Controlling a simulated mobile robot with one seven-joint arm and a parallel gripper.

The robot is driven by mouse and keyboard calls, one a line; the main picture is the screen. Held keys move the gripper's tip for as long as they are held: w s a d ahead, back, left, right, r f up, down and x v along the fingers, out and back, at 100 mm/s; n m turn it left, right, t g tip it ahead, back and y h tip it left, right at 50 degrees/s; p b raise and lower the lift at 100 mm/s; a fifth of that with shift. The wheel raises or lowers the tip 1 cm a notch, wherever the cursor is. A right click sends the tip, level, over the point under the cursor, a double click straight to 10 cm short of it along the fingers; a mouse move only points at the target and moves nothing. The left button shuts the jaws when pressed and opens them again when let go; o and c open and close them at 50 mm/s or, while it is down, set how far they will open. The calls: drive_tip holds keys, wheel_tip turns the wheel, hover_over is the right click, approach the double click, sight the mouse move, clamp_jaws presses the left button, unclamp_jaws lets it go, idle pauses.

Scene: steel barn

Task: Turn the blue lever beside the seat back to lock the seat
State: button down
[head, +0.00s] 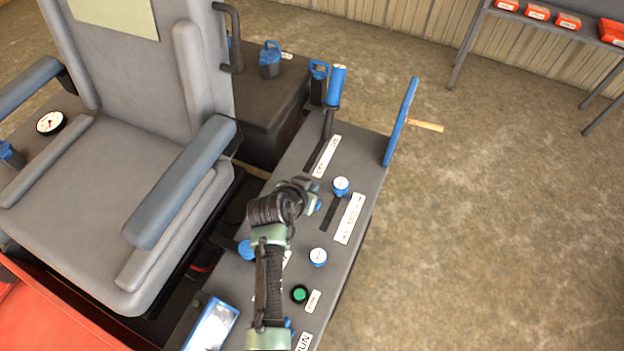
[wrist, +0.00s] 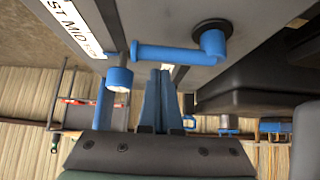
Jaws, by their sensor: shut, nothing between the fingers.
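A blue crank-shaped lever (wrist: 170,54) shows in the wrist view, its pivot on a round black disc on a grey surface. Its arm runs left from the pivot, just above my gripper's fingertips in the picture; I cannot tell whether they touch. My gripper (wrist: 159,72) is shut and empty, its two blue fingers side by side. In the head view my gripper (head: 314,200) is over the grey console right of the seat (head: 90,180) and hides part of the console. I cannot clearly make out the lever there. The seat back (head: 145,60) stands upright.
On the console (head: 300,240) are a white-topped blue knob (head: 341,186), another knob (head: 318,256), a green button (head: 299,293) and a tall blue handle (head: 337,85). A long blue lever (head: 401,120) stands at its right edge. The seat's armrest (head: 180,180) is left of my arm. Open floor lies right.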

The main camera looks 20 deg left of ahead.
drive_tip(key=shift+s, duration=0.85)
drive_tip(key=shift+s+a+f+m+h+b, duration=0.1)
drive_tip(key=shift+s+m+h+b, duration=0.35)
drive_tip(key=shift+m, duration=0.35)
drive_tip(key=shift+s+a+f+m+g+h+b, duration=0.1)
drive_tip(key=shift+s+m+g+h+b, duration=0.1)
drive_tip(key=shift+m+h+b, duration=0.3)
drive_tip(key=shift+s+a+m+g+h+b, duration=0.1)
drive_tip(key=shift+s+m+h+b, duration=0.1)
drive_tip(key=shift+m+h+b, duration=0.3)
drive_tip(key=m, duration=0.1)
drive_tip(key=s+m+h+b, duration=0.1)
drive_tip(key=shift+a+m+g, duration=0.15)
drive_tip(key=shift+m+g, duration=0.15)
drive_tip(key=shift+g, duration=0.1)
drive_tip(key=shift+s+a, duration=0.2)
drive_tip(key=shift+s, duration=0.35)
drive_tip(key=shift+s+a, duration=0.35)
drive_tip(key=shift+a, duration=0.05)
